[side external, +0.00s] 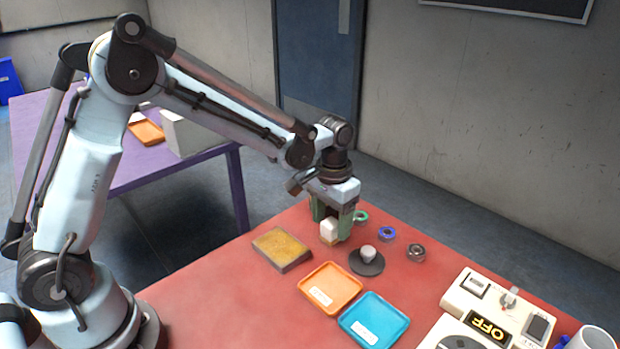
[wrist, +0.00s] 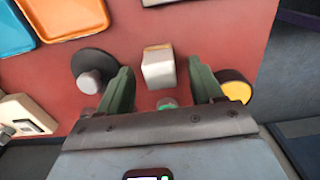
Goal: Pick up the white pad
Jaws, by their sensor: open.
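The white pad (side external: 329,231) is a small white block on the red table, just below my gripper. In the wrist view the white pad (wrist: 158,70) shows a pale face and a yellowish strip along one edge. My gripper (side external: 333,218) points down over it, with its green fingers apart. In the wrist view, one finger of my gripper (wrist: 161,75) is on each side of the pad, with a visible gap on both sides. The fingers hide part of the pad in the side view, and I cannot tell its exact height between them.
A black disc with a grey knob (side external: 367,262) stands close by. An orange tray (side external: 330,288), a blue tray (side external: 373,320) and a yellow-topped block (side external: 282,248) lie nearer the front. A yellow-faced round item (wrist: 236,86) sits just outside one finger.

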